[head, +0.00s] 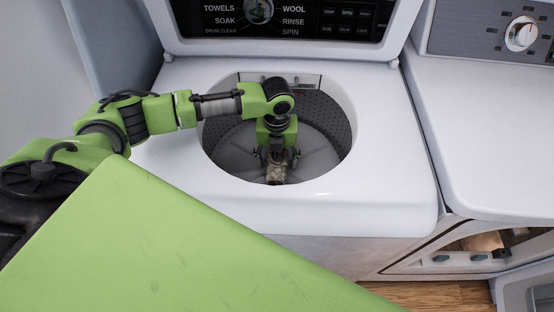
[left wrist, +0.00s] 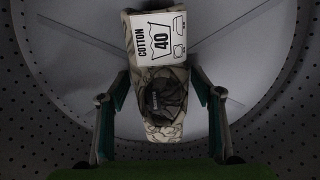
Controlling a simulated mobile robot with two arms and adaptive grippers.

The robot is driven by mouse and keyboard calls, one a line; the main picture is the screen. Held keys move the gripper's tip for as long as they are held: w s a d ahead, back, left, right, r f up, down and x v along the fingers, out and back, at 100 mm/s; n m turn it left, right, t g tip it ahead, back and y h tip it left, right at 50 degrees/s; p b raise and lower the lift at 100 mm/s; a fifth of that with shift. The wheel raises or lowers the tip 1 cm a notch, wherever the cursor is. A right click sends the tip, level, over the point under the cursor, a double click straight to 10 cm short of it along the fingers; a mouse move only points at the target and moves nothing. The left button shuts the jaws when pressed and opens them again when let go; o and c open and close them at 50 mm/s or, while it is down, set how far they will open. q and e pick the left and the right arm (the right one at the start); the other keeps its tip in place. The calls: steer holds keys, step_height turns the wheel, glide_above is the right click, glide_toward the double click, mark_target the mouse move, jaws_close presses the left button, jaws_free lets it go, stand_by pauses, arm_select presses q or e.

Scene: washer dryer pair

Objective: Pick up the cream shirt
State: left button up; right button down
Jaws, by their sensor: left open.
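The cream shirt (head: 276,174) is a small folded bundle with a dark pattern, lying inside the top-load washer drum (head: 325,125). In the left wrist view the shirt (left wrist: 165,122) carries a white tag (left wrist: 160,40) reading COTTON 40 and has a dark collar opening. My left gripper (head: 278,158) reaches down into the drum over the shirt. In the left wrist view its fingers (left wrist: 160,92) stand open, one on each side of the shirt, with small gaps. My right gripper is not in view.
The washer's white rim (head: 380,190) surrounds the round opening, and its control panel (head: 285,22) stands behind. The dryer (head: 490,130) stands at the right, with an open front (head: 480,243) below its top. The rest of the drum floor looks clear.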

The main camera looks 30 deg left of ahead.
arm_select(q)
steer(key=c, duration=1.3)
steer(key=shift+c, duration=0.2)
steer(key=shift+r, duration=0.15)
